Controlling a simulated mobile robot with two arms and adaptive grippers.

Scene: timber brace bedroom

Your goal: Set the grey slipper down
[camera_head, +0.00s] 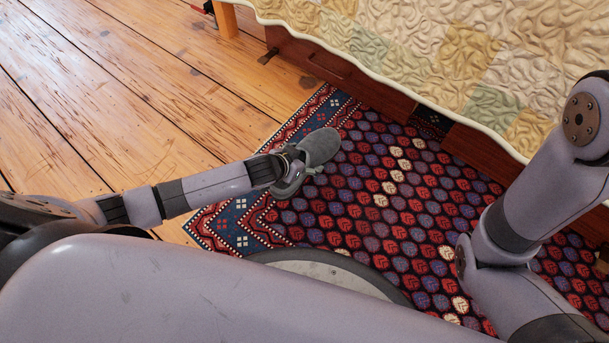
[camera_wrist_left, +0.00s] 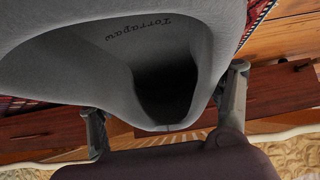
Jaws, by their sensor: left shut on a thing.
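The grey slipper (camera_head: 320,147) is at the end of my left arm, over the patterned rug near its left border. My left gripper (camera_head: 292,165) is shut on it. In the left wrist view the grey slipper (camera_wrist_left: 60,62) fills the upper part, with its dark opening facing the camera and lettering on the insole. One finger shows on each side of it. I cannot tell whether the slipper touches the rug. My right arm comes in at the right; its gripper is out of view.
The patterned rug (camera_head: 398,215) lies beside a bed with a quilted cover (camera_head: 400,35) and a reddish wooden side (camera_head: 335,68). Bare wooden floor (camera_head: 120,90) is free at the left. A bed leg (camera_head: 226,20) stands at the top.

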